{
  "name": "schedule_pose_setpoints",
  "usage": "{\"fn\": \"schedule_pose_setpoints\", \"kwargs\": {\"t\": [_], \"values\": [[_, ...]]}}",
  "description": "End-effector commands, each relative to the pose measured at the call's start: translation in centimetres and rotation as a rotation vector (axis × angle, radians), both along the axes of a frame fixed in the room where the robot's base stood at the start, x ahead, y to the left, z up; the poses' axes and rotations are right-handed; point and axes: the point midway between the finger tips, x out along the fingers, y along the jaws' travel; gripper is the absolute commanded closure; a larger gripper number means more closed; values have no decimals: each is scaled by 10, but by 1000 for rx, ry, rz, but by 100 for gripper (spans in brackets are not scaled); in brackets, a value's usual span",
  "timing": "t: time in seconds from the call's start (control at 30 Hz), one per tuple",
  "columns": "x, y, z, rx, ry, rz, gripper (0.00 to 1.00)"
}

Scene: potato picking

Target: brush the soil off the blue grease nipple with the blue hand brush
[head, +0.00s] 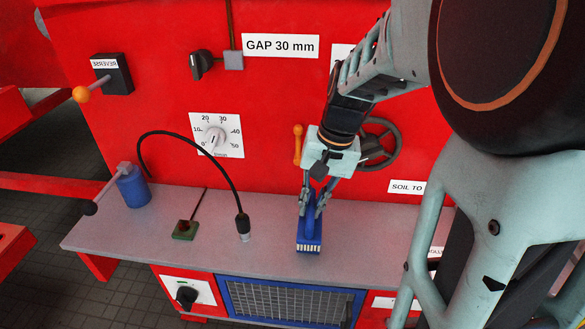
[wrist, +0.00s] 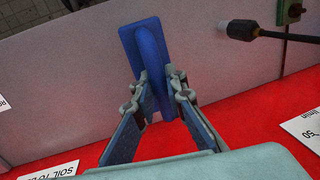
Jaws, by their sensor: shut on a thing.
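The blue hand brush (head: 309,235) is held by its handle in my gripper (head: 312,207) over the grey bench, with its pale bristles towards the front edge. I cannot tell whether it touches the bench. In the wrist view the blue brush (wrist: 143,42) points away from me, and my gripper (wrist: 157,93) is shut on its handle, one finger on each side. I cannot make out a blue grease nipple or any soil in either view.
A black hose ends in a dark coupler (head: 243,225) left of the brush. A green block (head: 185,230) and a blue cylinder with a lever (head: 133,187) stand farther left on the bench (head: 275,259). A dark handwheel (head: 380,143) is behind my gripper.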

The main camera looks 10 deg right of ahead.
Motion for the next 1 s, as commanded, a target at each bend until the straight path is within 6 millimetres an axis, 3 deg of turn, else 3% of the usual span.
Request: {"fn": "schedule_pose_setpoints", "kwargs": {"t": [0.7,1.0], "values": [[-34,11,-3,-1,2,2,100],[-24,8,-2,0,4,0,100]]}}
